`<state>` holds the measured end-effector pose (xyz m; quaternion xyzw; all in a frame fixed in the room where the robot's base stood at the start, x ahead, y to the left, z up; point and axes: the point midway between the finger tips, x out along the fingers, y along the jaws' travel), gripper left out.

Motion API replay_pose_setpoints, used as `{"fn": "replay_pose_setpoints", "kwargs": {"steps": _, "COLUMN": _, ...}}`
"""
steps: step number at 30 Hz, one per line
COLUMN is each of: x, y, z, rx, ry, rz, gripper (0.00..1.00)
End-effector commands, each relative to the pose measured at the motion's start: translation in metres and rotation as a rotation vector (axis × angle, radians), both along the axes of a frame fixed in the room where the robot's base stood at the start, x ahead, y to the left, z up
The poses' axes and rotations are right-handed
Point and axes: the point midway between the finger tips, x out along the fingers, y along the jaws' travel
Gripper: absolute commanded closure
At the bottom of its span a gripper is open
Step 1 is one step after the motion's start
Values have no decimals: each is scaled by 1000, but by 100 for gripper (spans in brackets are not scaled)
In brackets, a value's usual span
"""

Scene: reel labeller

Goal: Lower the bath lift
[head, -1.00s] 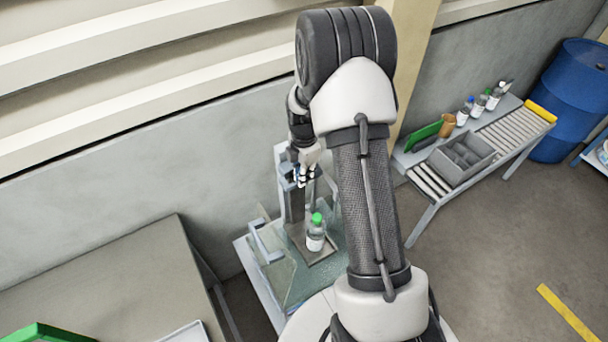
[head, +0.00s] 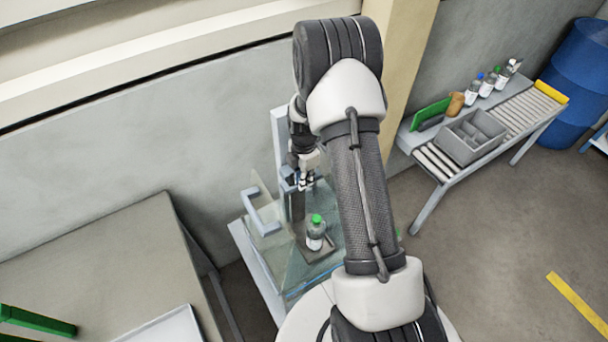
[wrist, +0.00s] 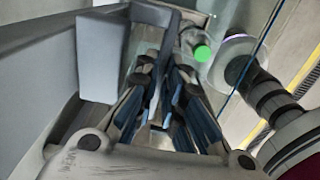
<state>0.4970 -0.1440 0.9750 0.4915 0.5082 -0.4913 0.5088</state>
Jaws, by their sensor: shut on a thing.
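The bath (head: 300,275) is a clear-walled tank on a bench against the wall. The bath lift has a dark upright (head: 298,208) and a flat platform (head: 326,252) inside the bath. A clear bottle with a green cap (head: 315,232) stands upright on the platform. Its cap also shows in the wrist view (wrist: 202,53). My gripper (head: 304,182) is at the top of the lift's upright, above and behind the bottle.
A pale bracket (head: 260,212) stands at the bath's left side. A grey table (head: 110,250) is at left. A roller bench (head: 440,190) at right carries a divided grey box (head: 468,137) and several bottles. Open floor lies at lower right.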

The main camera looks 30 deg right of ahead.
Motion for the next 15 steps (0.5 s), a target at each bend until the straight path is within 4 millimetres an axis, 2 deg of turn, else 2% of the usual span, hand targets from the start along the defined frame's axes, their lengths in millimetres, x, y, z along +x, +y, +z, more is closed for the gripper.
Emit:
{"fn": "replay_pose_setpoints", "kwargs": {"steps": 1, "x": -2, "y": 0, "z": -17, "rx": 1, "ry": 4, "rz": 0, "gripper": 100}}
{"fn": "replay_pose_setpoints", "kwargs": {"steps": 6, "x": -2, "y": 0, "z": -47, "rx": 1, "ry": 4, "rz": 0, "gripper": 100}}
{"fn": "replay_pose_setpoints", "kwargs": {"steps": 15, "x": -1, "y": 0, "z": -87, "rx": 1, "ry": 3, "rz": 0, "gripper": 100}}
